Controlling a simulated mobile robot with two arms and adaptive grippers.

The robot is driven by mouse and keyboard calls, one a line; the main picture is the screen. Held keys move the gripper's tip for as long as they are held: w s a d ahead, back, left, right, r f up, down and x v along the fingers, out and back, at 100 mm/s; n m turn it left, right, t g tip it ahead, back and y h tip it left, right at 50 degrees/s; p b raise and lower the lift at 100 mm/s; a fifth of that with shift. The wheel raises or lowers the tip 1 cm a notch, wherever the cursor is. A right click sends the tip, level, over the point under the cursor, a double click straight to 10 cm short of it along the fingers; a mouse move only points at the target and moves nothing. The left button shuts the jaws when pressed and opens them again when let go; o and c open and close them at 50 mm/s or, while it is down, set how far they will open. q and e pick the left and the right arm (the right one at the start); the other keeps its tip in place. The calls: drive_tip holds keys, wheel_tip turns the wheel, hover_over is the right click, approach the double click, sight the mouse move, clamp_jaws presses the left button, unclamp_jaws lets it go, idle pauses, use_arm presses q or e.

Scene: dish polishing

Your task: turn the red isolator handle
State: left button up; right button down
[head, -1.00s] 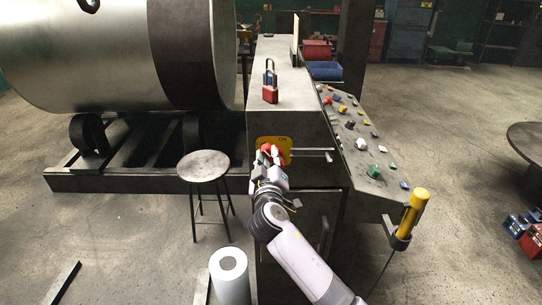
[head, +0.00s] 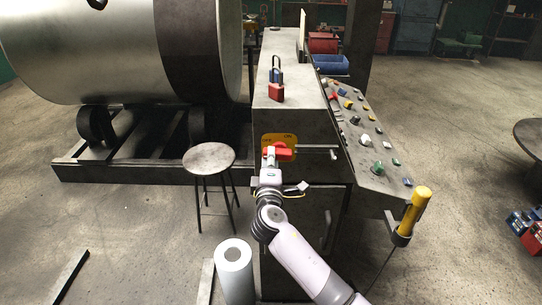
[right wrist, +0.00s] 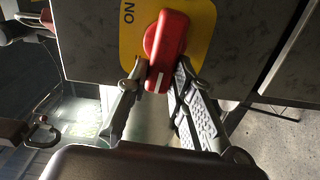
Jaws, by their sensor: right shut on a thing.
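The red isolator handle (head: 283,151) sits on a yellow plate (head: 291,140) on the front face of the grey console. In the head view it lies roughly level. My right gripper (head: 269,154) is at the left end of the handle. In the right wrist view the handle (right wrist: 169,42) lies slanted on the yellow plate (right wrist: 202,25), with a white mark at its near end. The lettering "ON" shows on the plate. My right gripper's fingers (right wrist: 157,83) are on either side of that near end, shut on it. My left gripper is not in view.
A red padlock (head: 276,92) and a blue one stand on the console top. A sloped control panel (head: 372,150) is at right, with a yellow cylinder (head: 414,208) at its corner. A stool (head: 209,158) and white roll (head: 234,268) stand left of my arm.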

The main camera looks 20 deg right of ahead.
drive_tip(key=shift+f+n, duration=0.15)
drive_tip(key=shift+n, duration=0.45)
drive_tip(key=c, duration=1.4)
unclamp_jaws()
drive_tip(key=v, duration=1.2)
